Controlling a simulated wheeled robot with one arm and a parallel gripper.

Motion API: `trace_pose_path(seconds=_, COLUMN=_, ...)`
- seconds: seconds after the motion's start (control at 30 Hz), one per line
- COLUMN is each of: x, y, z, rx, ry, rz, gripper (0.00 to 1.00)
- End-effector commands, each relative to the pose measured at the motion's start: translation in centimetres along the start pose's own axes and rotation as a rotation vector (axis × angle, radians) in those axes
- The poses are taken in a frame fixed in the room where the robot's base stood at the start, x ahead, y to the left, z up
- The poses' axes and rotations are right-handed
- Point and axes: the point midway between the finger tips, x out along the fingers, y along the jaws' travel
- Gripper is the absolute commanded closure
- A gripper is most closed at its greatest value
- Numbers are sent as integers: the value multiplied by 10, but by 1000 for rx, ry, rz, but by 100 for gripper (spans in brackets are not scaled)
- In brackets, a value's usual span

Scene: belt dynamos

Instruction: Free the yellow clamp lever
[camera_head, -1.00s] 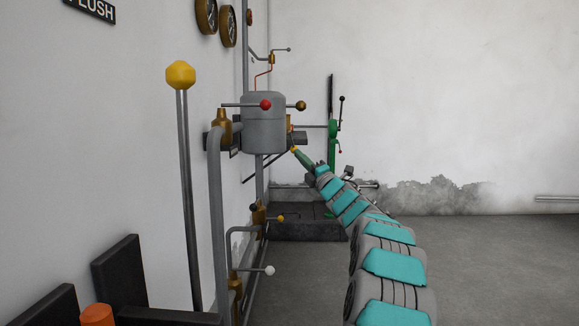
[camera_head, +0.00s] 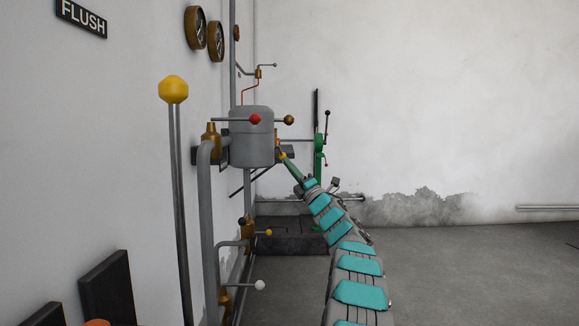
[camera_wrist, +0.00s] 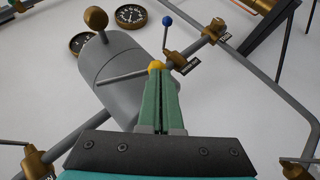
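My gripper (camera_wrist: 162,75) has its two green fingers together with only a thin gap between them. A small yellow ball (camera_wrist: 156,66) on a thin grey rod (camera_wrist: 120,77) sits right at the fingertips. The tips partly cover it, and I cannot tell whether they touch it. In the head view my gripper (camera_head: 283,160) reaches the right side of the grey tank (camera_head: 251,140), with a bit of yellow at its tip. Other yellow-tipped levers show in the head view: a tall one with a big knob (camera_head: 173,89) and a low one with a small ball (camera_head: 268,232).
A red-ball lever (camera_head: 255,119) and a brown-ball lever (camera_head: 288,120) stick out from the tank above my gripper. A blue-ball lever (camera_wrist: 167,21) stands on a pipe close to the fingertips. The floor (camera_head: 470,270) on the right is clear.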

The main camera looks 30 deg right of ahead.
Motion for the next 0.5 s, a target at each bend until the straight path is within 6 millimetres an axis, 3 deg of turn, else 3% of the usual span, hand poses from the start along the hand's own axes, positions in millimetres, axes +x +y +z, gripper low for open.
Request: trace_pose_path(seconds=0.5, x=8, y=2, z=4, rx=-104, ry=2, rz=159, gripper=100)
